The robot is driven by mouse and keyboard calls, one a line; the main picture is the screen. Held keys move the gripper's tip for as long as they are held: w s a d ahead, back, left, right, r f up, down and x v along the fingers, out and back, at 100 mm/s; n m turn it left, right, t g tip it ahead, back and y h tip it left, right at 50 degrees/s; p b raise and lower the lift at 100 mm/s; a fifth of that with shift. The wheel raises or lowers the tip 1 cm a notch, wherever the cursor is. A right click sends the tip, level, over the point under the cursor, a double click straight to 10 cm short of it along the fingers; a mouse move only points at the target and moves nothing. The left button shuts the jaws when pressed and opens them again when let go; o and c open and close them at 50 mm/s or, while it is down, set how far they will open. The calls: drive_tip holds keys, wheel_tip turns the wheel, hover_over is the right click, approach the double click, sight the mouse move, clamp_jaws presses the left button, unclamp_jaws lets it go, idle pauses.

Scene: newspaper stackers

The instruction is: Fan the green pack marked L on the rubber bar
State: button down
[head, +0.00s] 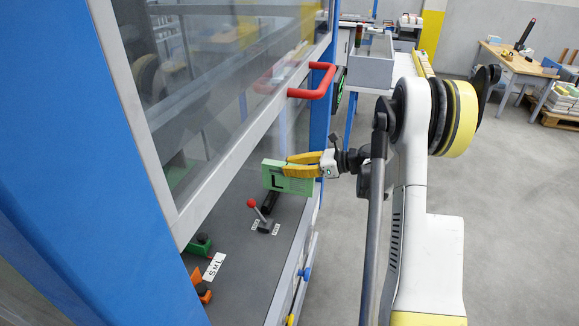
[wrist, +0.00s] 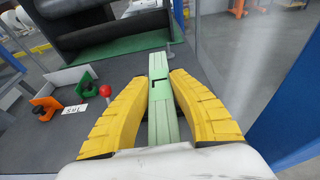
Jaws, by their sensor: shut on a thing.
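The green pack (head: 273,180) bears a black L on its face. My gripper (head: 290,166), with yellow fingers, is shut on it. In the wrist view the pack (wrist: 159,68) lies edge-on between the two fingers (wrist: 163,82), sticking out past their tips. A short dark bar (head: 269,203) shows just under the pack in the head view, above the grey deck; it may be the rubber bar. The pack hides part of it, and I cannot tell whether the two touch.
A lever with a red knob (head: 251,203) stands close to the pack's left. Green (head: 201,244) and orange (head: 203,291) blocks and an S M L label (head: 214,267) sit nearer. A red handle (head: 318,90) and the raised glass guard (head: 190,90) are above.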

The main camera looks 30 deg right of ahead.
sight(272, 166)
drive_tip(key=shift+f+b, duration=0.5)
drive_tip(key=shift+f, duration=0.05)
idle(0.4)
drive_tip(key=shift+w, duration=0.1)
drive_tip(key=shift+w+a, duration=0.45)
drive_tip(key=shift+a, duration=0.05)
drive_tip(key=shift+w+a, duration=0.1)
drive_tip(key=shift+a, duration=0.05)
drive_tip(key=shift+w+a+b, duration=0.3)
drive_tip(key=shift+w+a, duration=0.1)
drive_tip(key=shift+w+a, duration=0.1)
drive_tip(key=shift+w+a, duration=0.4)
drive_tip(key=shift+w, duration=0.05)
drive_tip(key=shift+w+a, duration=0.1)
drive_tip(key=shift+w+a+b, duration=0.3)
drive_tip(key=shift+w+a, duration=0.05)
drive_tip(key=shift+a, duration=0.05)
